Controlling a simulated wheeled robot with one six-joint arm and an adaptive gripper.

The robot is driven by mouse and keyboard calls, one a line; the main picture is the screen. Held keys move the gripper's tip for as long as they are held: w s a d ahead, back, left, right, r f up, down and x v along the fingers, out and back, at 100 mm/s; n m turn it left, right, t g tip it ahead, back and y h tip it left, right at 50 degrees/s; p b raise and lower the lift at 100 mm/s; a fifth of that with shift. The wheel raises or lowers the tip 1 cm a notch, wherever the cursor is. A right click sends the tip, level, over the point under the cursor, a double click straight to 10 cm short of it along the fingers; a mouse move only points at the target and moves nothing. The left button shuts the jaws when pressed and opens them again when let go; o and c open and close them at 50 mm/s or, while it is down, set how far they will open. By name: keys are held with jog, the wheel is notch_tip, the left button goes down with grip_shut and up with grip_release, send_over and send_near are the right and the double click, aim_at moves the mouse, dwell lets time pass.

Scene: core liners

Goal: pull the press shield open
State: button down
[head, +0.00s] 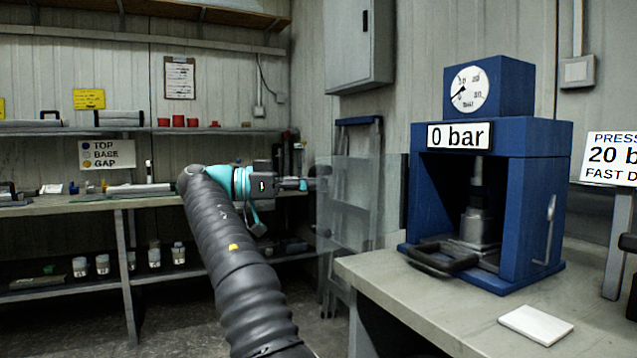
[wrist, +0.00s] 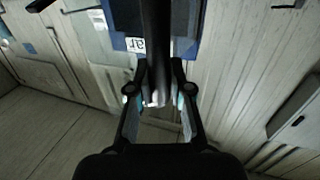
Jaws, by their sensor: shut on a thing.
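The blue press (head: 487,190) stands on the bench at the right, with its gauge and "0 bar" sign facing out. Its clear shield (head: 357,205) stands swung out to the left of the press front, so the press opening is uncovered. My gripper (head: 304,184) is at the shield's far left edge. In the wrist view my gripper (wrist: 158,100) is shut on a dark bar, the shield handle (wrist: 156,40), which runs between the fingers. The exact finger contact is hard to make out.
The press bench (head: 455,300) carries a white pad (head: 536,325) at its front. A blue-topped ladder (head: 358,180) leans behind the shield. Shelves with jars and tools line the left wall. The floor between the benches is open.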

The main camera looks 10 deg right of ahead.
jog(key=shift+w, duration=0.2)
dwell(0.4)
jog(key=c, duration=1.1)
grip_release()
jog(key=shift+a, duration=0.1)
jog(key=shift+o, duration=0.2)
